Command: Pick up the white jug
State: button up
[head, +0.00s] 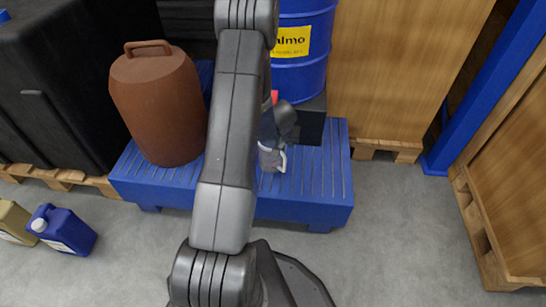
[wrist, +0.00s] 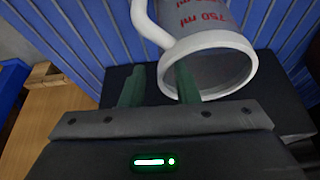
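The white jug (wrist: 217,40) has red volume markings and a white handle on its left side in the wrist view. Its round rim faces the camera. In the head view, a small white part of the jug (head: 281,160) shows beside my arm, over the blue slatted platform (head: 325,180); the rest is hidden. My gripper (wrist: 158,82) has two green fingers apart. The right finger overlaps the rim, and the left finger is outside it with a visible gap. The handle's lower end is between and just beyond the fingertips. I cannot tell whether the right finger touches the jug.
A black block (head: 311,125) stands on the platform under a blue drum (head: 302,60). A brown container (head: 160,105) stands on the platform's left. A blue canister (head: 68,232) is on the floor at left. The floor at front right is clear.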

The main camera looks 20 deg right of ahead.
grip_shut()
jog(key=shift+r, duration=0.25)
